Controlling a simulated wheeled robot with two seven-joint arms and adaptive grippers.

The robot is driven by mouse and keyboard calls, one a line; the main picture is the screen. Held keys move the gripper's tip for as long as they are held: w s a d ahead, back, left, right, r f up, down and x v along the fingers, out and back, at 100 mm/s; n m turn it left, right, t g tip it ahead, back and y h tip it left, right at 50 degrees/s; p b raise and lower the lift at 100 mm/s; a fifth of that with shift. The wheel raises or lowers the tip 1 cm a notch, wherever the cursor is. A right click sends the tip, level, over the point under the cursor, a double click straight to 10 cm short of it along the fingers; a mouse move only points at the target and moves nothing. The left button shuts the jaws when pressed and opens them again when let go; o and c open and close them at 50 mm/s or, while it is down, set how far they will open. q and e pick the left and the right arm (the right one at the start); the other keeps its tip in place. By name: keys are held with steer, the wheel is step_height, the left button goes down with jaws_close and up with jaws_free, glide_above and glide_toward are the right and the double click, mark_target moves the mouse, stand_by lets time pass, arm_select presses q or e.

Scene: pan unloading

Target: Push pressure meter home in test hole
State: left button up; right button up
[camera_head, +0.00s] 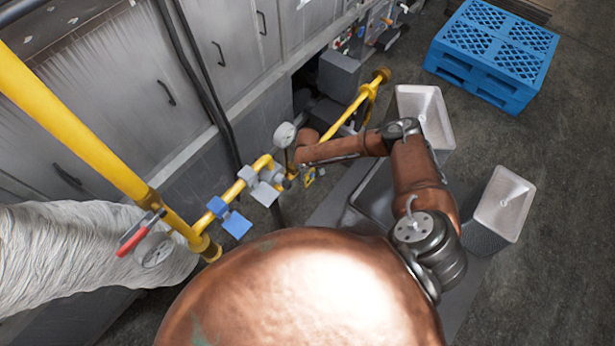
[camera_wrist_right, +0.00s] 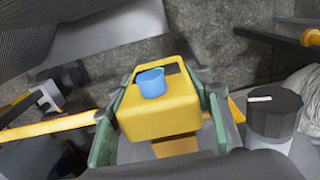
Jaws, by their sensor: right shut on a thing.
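My right gripper (camera_wrist_right: 161,108) is shut on a yellow block-shaped device (camera_wrist_right: 158,118) with a blue knob on top; its green fingers press the two sides. In the head view my right arm reaches left to the yellow pipe, and a small part of the yellow device (camera_head: 310,178) shows below the wrist. I cannot tell whether this device is the pressure meter. The test hole is not clearly visible, and contact between device and pipe cannot be told. My left gripper is not in view.
The yellow pipe (camera_head: 178,223) carries a blue-handled valve (camera_head: 236,225), a grey valve (camera_head: 263,195) and a red lever (camera_head: 132,240). A black knob (camera_wrist_right: 274,109) stands close right of the device. Light bins and a blue pallet (camera_head: 497,55) stand at right. Grey cabinets line the back.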

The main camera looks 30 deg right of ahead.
steer(key=shift+w+a+b, duration=0.35)
steer(key=shift+w+b, duration=0.1)
steer(key=shift+w, duration=0.35)
steer(key=shift+w+a+b, duration=0.3)
steer(key=shift+w+b, duration=0.15)
steer(key=shift+w, duration=0.35)
stand_by(1.2)
steer(key=o, duration=1.4)
steer(key=shift+c, duration=0.2)
steer(key=shift+r, duration=0.2)
step_height(320, 180, up, 12)
steer(key=shift+f, duration=0.2)
